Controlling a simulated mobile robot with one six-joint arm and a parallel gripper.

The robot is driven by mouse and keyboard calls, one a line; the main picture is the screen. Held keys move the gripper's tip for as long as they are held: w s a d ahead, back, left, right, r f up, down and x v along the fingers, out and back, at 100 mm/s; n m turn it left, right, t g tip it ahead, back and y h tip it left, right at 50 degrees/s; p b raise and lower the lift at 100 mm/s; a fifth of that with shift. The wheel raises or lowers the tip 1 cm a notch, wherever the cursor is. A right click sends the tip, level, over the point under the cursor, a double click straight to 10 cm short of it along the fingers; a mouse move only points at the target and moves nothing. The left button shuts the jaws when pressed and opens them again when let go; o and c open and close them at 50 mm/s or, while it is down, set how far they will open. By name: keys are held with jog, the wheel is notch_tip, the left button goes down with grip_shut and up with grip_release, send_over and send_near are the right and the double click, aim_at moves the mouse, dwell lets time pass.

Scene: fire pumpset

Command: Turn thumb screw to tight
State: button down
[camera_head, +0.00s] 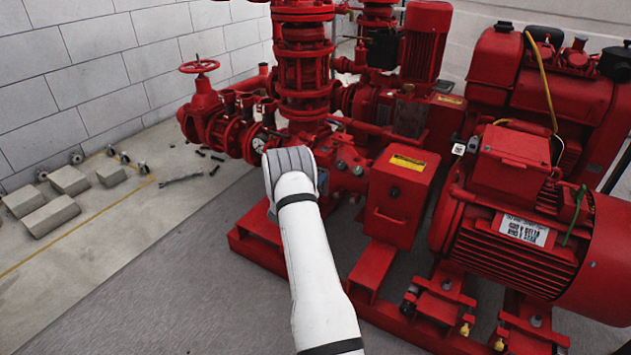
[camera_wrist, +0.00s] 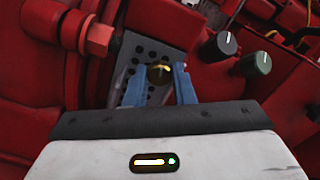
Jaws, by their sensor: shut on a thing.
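The thumb screw (camera_wrist: 159,73) shows in the wrist view as a small dark round knob with a brassy mark. It sits in front of a grey plate with holes (camera_wrist: 150,55). My gripper (camera_wrist: 158,80) has blue fingers, one on each side of the screw, and is shut on it. How far the screw is turned cannot be told. In the head view my white arm reaches to the pump, and its wrist hides the gripper and the screw.
Two dark knobs, one black (camera_wrist: 217,46) and one dark green (camera_wrist: 257,64), are close to the right of my fingers. A red hex bolt (camera_wrist: 98,38) stands out at the left. A red box with a yellow label (camera_head: 403,190) is right of my arm. Grey blocks (camera_head: 50,217) lie on the floor at left.

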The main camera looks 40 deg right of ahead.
jog(key=shift+s+d+m, duration=0.15)
jog(key=shift+s+m, duration=0.1)
jog(key=shift+m, duration=0.95)
jog(key=c, duration=1.4)
grip_release()
jog(key=shift+o, duration=1)
jog(key=shift+w, duration=0.15)
jog(key=shift+a, duration=0.2)
jog(key=v, duration=0.7)
jog(key=shift+s+a, duration=0.2)
jog(key=shift+a, duration=0.15)
